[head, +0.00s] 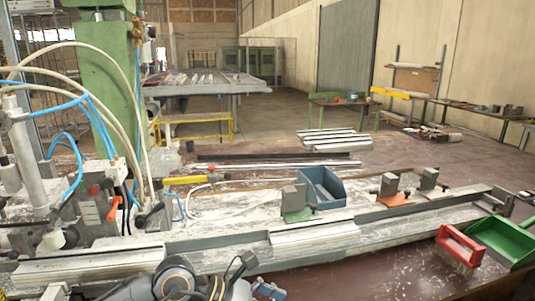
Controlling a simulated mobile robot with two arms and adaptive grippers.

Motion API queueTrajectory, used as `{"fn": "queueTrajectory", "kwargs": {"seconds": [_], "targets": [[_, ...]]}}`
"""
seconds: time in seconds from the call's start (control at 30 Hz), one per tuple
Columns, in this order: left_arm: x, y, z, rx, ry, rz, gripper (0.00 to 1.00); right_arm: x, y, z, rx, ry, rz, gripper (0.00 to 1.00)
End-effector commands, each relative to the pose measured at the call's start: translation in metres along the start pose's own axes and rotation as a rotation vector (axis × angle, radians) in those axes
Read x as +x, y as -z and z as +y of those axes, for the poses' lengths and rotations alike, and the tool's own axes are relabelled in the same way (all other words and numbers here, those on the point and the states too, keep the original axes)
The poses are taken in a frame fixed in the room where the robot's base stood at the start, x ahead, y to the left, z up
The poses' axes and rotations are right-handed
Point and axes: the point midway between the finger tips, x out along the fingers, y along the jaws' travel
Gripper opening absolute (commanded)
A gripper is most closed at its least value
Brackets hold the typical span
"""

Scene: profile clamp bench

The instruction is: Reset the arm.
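My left arm comes in at the bottom edge, left of centre, with a dark rounded joint. Its gripper (261,275) is low in the head view, in front of the long metal profile rail. Its two dark fingers stand apart with nothing visible between them, so it looks open and empty. Part of the gripper is cut off by the bottom edge. My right arm and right gripper are not in view.
A long clamp bench rail (390,225) runs across just beyond the gripper. A blue bin (321,187) and grey clamp blocks stand behind it. A red brush (459,247) and green dustpan (503,238) lie at right. A green machine column (105,90) with hoses stands at left.

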Motion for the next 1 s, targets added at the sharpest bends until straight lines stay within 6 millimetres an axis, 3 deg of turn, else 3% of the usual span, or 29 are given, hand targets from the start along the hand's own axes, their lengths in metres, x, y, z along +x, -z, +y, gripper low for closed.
{"fn": "queueTrajectory", "kwargs": {"seconds": [0.03,0.1,0.2,0.3,0.37,0.47,0.57,0.67,0.77,0.8,0.9,1.0], "targets": [[0.008,-0.031,-0.018,-0.096,0.03,-0.175,1.0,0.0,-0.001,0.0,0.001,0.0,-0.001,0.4],[0.003,-0.073,-0.029,-0.252,0.053,-0.416,1.0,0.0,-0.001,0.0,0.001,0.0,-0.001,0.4],[-0.024,-0.117,-0.027,-0.514,0.071,-0.743,1.0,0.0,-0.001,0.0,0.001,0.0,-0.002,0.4],[-0.064,-0.131,-0.006,-0.814,0.066,-1.043,1.0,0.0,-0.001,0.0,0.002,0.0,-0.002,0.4],[-0.088,-0.124,0.012,-1.008,0.051,-1.209,1.0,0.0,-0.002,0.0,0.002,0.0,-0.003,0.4],[-0.123,-0.086,0.041,-1.352,0.001,-1.46,1.0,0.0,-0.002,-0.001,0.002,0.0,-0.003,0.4],[-0.145,-0.02,0.059,-1.716,-0.083,-1.674,1.0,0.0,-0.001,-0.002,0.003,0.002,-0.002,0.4],[-0.151,0.057,0.057,-2.069,-0.2,-1.838,1.0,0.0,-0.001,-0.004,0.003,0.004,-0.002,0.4],[-0.146,0.13,0.034,-2.398,-0.349,-1.945,1.0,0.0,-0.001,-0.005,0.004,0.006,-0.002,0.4],[-0.142,0.157,0.02,2.385,0.392,1.866,1.0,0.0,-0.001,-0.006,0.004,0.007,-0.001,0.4],[-0.13,0.211,-0.022,2.231,0.472,1.599,1.0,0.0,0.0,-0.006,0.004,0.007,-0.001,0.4],[-0.12,0.247,-0.064,2.105,0.533,1.396,1.0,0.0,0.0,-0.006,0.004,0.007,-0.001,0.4]]}}
